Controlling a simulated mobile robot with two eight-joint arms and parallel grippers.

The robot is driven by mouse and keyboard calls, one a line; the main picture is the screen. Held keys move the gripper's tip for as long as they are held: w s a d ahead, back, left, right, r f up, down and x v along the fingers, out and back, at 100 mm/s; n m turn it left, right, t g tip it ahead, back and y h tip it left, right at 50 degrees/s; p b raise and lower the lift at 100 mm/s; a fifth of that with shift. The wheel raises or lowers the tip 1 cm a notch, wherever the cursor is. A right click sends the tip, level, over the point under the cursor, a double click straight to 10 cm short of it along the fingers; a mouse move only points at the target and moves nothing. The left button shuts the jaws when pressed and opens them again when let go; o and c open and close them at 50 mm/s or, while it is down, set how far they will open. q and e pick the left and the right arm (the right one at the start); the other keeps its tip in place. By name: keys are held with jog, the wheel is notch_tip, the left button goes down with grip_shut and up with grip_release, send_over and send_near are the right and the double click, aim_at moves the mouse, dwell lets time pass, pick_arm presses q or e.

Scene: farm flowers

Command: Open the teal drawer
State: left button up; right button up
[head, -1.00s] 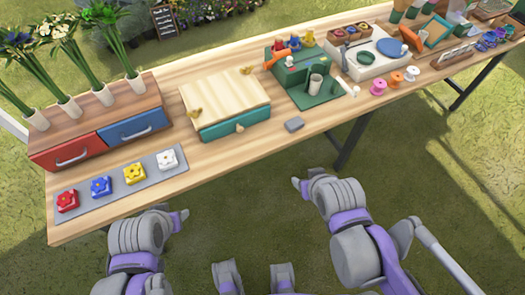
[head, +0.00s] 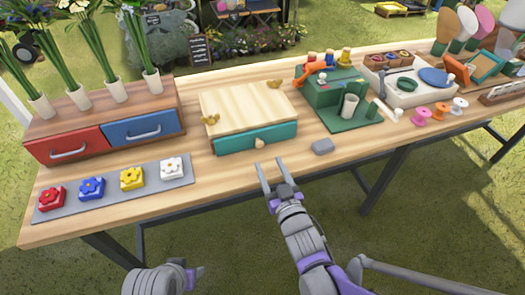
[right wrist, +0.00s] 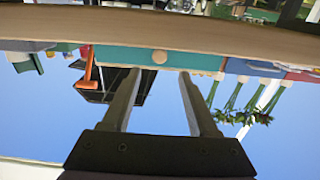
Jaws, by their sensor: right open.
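The teal drawer (head: 230,142) is shut in a small light-wood cabinet (head: 245,104) on the table. Its round wooden knob (head: 260,142) sits at the middle of its front. My right gripper (head: 272,164) is open and empty, just in front of the knob and apart from it. In the right wrist view, which is upside down, the drawer front (right wrist: 120,56) and the knob (right wrist: 159,57) show beyond and between the two fingers (right wrist: 158,76). My left gripper (head: 194,277) is low in the head view, away from the table; its jaws are not clear.
A wooden cabinet with red (head: 75,143) and blue (head: 150,128) drawers stands left. Flower blocks lie on a grey strip (head: 110,187). Table before the drawer is clear.

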aim_at(260, 145)
jog(key=x, duration=0.6)
jog(key=shift+w+a, duration=0.1)
jog(key=shift+w, duration=0.3)
grip_shut()
dwell(1.0)
